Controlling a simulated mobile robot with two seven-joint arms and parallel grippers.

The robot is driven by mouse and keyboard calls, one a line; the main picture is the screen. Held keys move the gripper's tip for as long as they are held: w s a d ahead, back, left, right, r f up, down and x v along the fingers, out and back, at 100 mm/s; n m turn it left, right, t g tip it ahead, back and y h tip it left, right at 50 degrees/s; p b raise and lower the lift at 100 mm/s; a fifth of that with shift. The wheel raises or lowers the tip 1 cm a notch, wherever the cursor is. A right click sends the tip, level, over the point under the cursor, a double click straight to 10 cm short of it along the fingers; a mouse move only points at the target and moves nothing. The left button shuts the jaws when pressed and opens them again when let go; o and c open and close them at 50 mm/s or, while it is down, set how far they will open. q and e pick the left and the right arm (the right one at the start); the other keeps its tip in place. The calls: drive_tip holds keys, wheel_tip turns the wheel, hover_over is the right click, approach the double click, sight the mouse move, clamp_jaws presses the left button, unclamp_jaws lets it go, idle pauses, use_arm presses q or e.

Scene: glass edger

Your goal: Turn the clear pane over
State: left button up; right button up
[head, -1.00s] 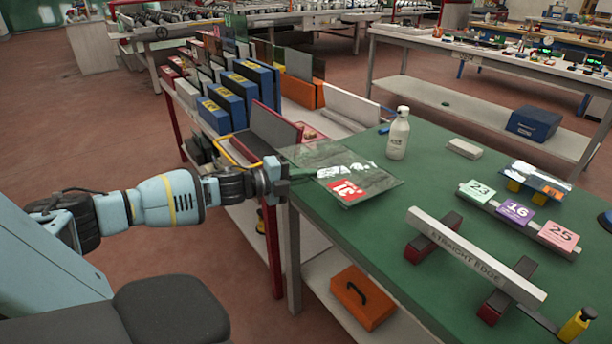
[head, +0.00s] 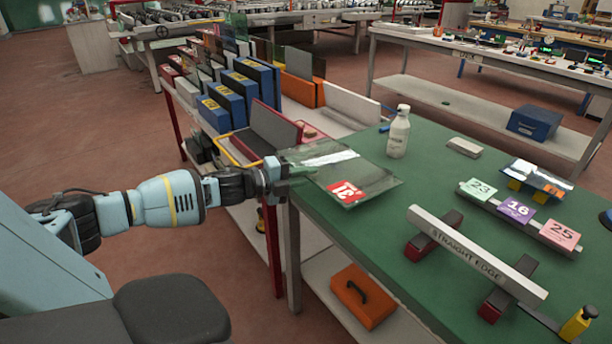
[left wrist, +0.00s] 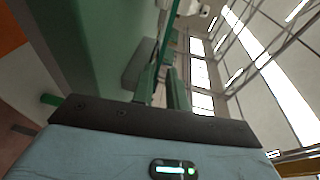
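The clear pane (head: 372,180) is level or nearly so at the left end of the green table, with its left side at the table's edge. It bears a red label (head: 345,193) with white marks and a bright reflection. I cannot tell whether it touches the tabletop. My left gripper (head: 302,171) is at the pane's left side. In the left wrist view its fingers (left wrist: 164,88) are close together, with the pane (left wrist: 171,30) edge-on between them, so it appears shut on the pane. My right gripper is not in view.
A white bottle (head: 398,134) stands just behind the pane. A straight edge (head: 470,255) on dark red supports and numbered blocks (head: 516,211) stand to the right. A rack with blue boxes (head: 240,95) stands behind the gripper. Some green tabletop (head: 385,235) in front of the pane is clear.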

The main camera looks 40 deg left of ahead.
use_arm(q)
drive_tip(key=shift+o, duration=1.3)
drive_tip(key=shift+f, duration=0.1)
drive_tip(key=p+v, duration=0.1)
drive_tip(key=v, duration=0.6)
drive_tip(key=shift+s+a+p, duration=0.15)
drive_tip(key=shift+s+p, duration=0.15)
drive_tip(key=shift+s, duration=0.05)
